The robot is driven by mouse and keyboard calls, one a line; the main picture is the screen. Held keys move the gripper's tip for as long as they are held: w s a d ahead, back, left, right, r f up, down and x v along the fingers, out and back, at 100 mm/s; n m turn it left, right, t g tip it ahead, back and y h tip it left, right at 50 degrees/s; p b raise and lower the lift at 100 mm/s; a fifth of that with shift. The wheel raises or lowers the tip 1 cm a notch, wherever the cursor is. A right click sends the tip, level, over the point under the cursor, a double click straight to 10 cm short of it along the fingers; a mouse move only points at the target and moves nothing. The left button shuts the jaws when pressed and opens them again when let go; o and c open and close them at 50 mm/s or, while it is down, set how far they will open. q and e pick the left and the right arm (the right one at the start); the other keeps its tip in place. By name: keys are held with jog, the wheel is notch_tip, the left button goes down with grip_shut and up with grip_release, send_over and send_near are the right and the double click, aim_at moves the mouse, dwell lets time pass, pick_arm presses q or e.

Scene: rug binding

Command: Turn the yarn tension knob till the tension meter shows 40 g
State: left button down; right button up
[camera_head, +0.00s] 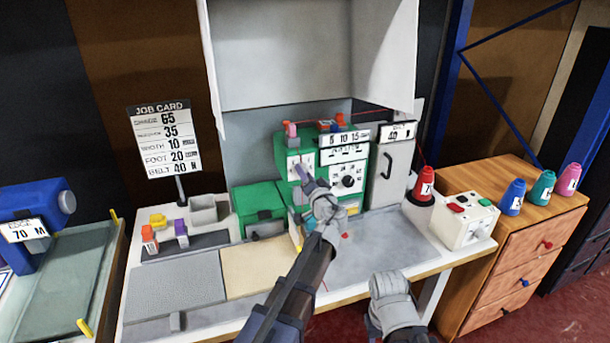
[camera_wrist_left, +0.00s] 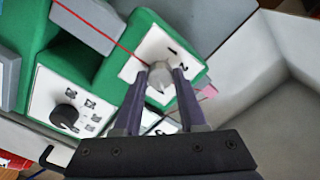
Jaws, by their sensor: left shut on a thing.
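The green machine (camera_head: 280,152) stands at the back of the bench. My left gripper (camera_head: 304,176) reaches up to the white dial plate on its left front. In the left wrist view its two fingers (camera_wrist_left: 160,78) are shut on a pale grey knob (camera_wrist_left: 159,96) in front of a white dial plate (camera_wrist_left: 135,69) with the marks 1 and 2. In the head view the gripper hides the knob. I cannot make out a tension meter reading in grams. My right wrist (camera_head: 391,300) shows at the bottom; its fingers cannot be made out.
A black knob (camera_wrist_left: 64,116) sits on another white plate, right of the dial in the head view. A red yarn line crosses above the machine. A red cone (camera_head: 424,188) and white button box (camera_head: 463,220) stand at right. A job card (camera_head: 163,140) stands at left.

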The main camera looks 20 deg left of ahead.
pick_arm(q)
jog(key=shift+m, duration=1.2)
jog(key=shift+c, duration=2.4)
grip_release()
jog(key=v, duration=0.7)
jog(key=shift+s+d, duration=0.25)
jog(key=shift+s, duration=0.1)
